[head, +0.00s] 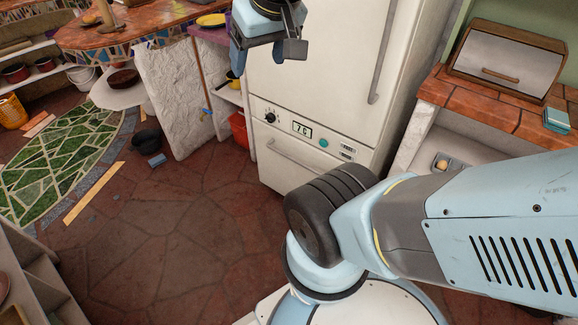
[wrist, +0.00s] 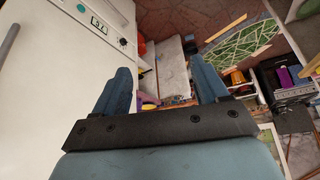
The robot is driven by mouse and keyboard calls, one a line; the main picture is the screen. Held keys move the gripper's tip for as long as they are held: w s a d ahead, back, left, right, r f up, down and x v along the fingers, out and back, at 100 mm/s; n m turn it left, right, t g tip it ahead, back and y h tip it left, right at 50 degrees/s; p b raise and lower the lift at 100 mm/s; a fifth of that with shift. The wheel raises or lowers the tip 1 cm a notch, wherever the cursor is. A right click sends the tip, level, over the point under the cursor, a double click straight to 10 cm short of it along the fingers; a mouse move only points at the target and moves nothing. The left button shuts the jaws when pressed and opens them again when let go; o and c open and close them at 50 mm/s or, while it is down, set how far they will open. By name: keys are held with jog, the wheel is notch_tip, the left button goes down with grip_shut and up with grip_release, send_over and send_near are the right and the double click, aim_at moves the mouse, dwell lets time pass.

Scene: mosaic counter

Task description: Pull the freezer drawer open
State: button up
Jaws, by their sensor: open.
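The freezer drawer (head: 277,174) is the lower front of a cream fridge. It looks closed, with a long bar handle (head: 303,160) across its top. Part of the drawer is hidden behind my arm in the head view. My gripper (head: 265,52) is open and empty, up in front of the fridge's upper door and well above the drawer handle. In the wrist view my gripper (wrist: 162,75) has its two blue fingers spread apart, with the fridge to the left. The drawer handle cannot be made out there.
The upper door (head: 325,55) has a vertical handle (head: 384,55). A control strip with a knob (head: 270,118) and display (head: 302,130) sits above the drawer. A rough white panel (head: 175,100) and red bin (head: 238,130) stand left. The tiled floor (head: 180,225) before the drawer is clear.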

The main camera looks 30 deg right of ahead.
jog(key=shift+w, duration=0.35)
jog(key=shift+c, duration=1.4)
jog(key=w+f, duration=0.1)
jog(key=w, duration=0.1)
jog(key=w+d+f+g, duration=0.1)
jog(key=w, duration=0.1)
jog(key=w+m+g, duration=0.1)
jog(key=w, duration=0.2)
jog(key=shift+w+d+f, duration=0.1)
jog(key=shift+d+f, duration=0.15)
jog(key=shift+f, duration=0.15)
jog(key=shift+c, duration=1.2)
jog(key=w+d+f+m+g+h, duration=0.25)
jog(key=w+f+g+h, duration=0.2)
jog(key=w+f, duration=1.5)
jog(key=n+h, duration=0.4)
jog(key=h, duration=0.8)
send_near(296, 161)
jog(key=shift+y, duration=0.25)
jog(key=d, duration=0.3)
jog(key=d+f, duration=0.1)
jog(key=d, duration=0.3)
jog(key=d+f, duration=0.1)
jog(key=d, duration=0.2)
jog(key=shift+w+d+f, duration=0.1)
jog(key=shift+d, duration=0.1)
grip_shut()
